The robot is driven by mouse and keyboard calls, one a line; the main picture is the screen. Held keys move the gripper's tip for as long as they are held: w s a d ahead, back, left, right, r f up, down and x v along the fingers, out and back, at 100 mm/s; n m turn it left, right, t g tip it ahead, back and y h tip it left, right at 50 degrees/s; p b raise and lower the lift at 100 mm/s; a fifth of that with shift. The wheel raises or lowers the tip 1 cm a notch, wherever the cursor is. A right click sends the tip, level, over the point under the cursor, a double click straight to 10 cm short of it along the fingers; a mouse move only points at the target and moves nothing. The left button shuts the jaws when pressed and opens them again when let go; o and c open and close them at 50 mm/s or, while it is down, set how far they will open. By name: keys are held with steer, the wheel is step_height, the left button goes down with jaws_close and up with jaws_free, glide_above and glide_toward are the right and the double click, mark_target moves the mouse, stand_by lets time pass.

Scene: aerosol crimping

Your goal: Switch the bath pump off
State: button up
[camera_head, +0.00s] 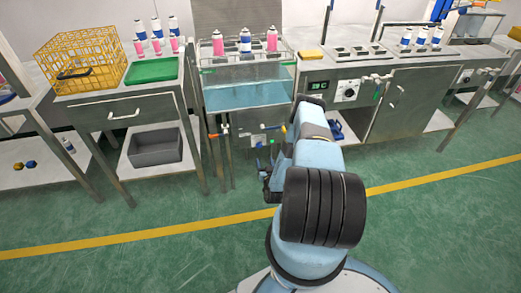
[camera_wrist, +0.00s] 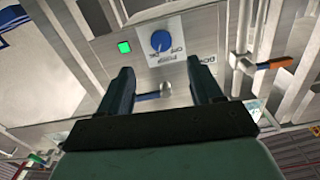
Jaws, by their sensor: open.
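The bath (camera_head: 245,97) is a clear tank of blue water in a steel stand, with cans in a rack above it. On the steel panel (camera_wrist: 135,65) in the wrist view there is a round blue knob (camera_wrist: 160,40) on a pale plate with small markings, too small to read for certain. The knob shows beyond the gap between the fingertips. In the head view my arm partly hides the gripper (camera_head: 264,170).
An orange-handled valve (camera_wrist: 275,63) sticks out right of the knob in the wrist view; it also shows in the head view (camera_head: 219,132). A steel table (camera_head: 120,98) stands left, another control bench (camera_head: 350,65) right. Green floor (camera_head: 120,215) is open in front.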

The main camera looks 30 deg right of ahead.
mark_target(259, 146)
steer(key=x, duration=1)
steer(key=shift+w, duration=0.35)
steer(key=shift+c, duration=0.2)
steer(key=c, duration=1)
steer(key=shift+n, duration=0.3)
steer(key=n, duration=0.5)
steer(key=shift+n, duration=0.3)
steer(key=n, duration=0.5)
steer(key=shift+a+n, duration=0.1)
steer(key=shift+n, duration=0.2)
